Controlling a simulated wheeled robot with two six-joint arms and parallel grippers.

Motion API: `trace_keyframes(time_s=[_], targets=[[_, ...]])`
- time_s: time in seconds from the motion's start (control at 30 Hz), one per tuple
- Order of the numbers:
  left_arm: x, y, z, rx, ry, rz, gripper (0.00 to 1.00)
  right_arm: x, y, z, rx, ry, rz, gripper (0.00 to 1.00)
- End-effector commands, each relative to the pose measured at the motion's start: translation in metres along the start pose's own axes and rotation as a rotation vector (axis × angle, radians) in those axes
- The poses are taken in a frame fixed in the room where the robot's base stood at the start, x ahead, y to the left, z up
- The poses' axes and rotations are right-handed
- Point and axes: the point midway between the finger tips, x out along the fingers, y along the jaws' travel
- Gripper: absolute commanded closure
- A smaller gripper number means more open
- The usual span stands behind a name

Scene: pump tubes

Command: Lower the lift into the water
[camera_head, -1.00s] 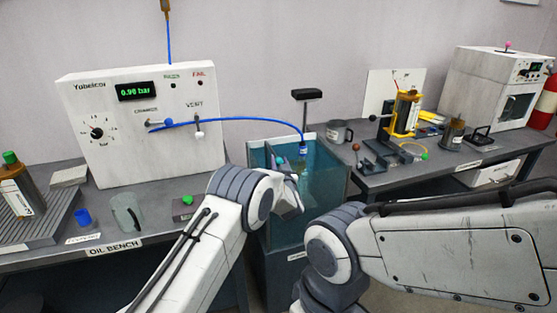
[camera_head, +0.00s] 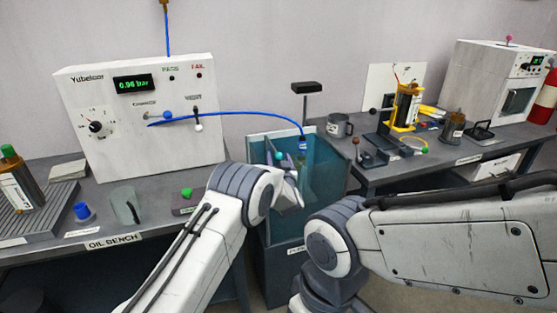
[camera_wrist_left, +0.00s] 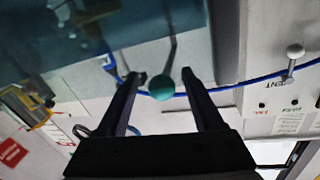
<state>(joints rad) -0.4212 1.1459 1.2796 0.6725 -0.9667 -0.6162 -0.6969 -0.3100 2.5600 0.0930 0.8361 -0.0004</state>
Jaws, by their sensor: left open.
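The water tank (camera_head: 327,178) is a blue-green glass box between the two benches. A teal ball knob (camera_head: 279,156), which looks like the lift's handle, shows at the tank's opening. In the left wrist view the knob (camera_wrist_left: 161,88) sits between the two fingers of my left gripper (camera_wrist_left: 163,76), with a gap on each side. The gripper is open and its fingers also show at the tank in the head view (camera_head: 281,161). The rest of the lift is hidden behind my arm. My right arm crosses the lower right, with its gripper out of view.
A blue hose (camera_head: 235,116) runs from the white tester (camera_head: 128,148) to a blue fitting (camera_head: 302,143) at the tank. A black-topped post (camera_head: 306,87) stands behind the tank. The right bench holds a mug (camera_head: 339,126) and a yellow stand (camera_head: 407,105).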

Motion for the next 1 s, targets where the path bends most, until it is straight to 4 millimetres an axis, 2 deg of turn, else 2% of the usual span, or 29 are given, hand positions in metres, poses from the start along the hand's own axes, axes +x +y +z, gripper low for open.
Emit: trace_keyframes(time_s=[0.13, 0.27, 0.7, 0.83, 1.0], targets=[[-0.004, 0.000, -0.002, 0.000, 0.002, -0.001, 0.31, 0.000, 0.000, 0.000, 0.000, 0.000, 0.000, 0.26], [-0.018, 0.000, -0.002, 0.000, 0.002, 0.000, 0.31, 0.000, 0.000, 0.000, 0.000, 0.000, 0.000, 0.26], [-0.092, 0.001, 0.000, 0.000, -0.001, 0.003, 0.31, 0.004, 0.000, 0.000, 0.000, 0.000, 0.000, 0.26], [-0.102, 0.001, 0.000, 0.000, -0.001, 0.002, 0.31, 0.004, 0.000, 0.000, 0.000, 0.000, 0.000, 0.26], [-0.106, 0.000, 0.000, 0.000, 0.000, 0.001, 0.31, 0.004, 0.000, 0.000, 0.000, 0.000, 0.000, 0.26]])
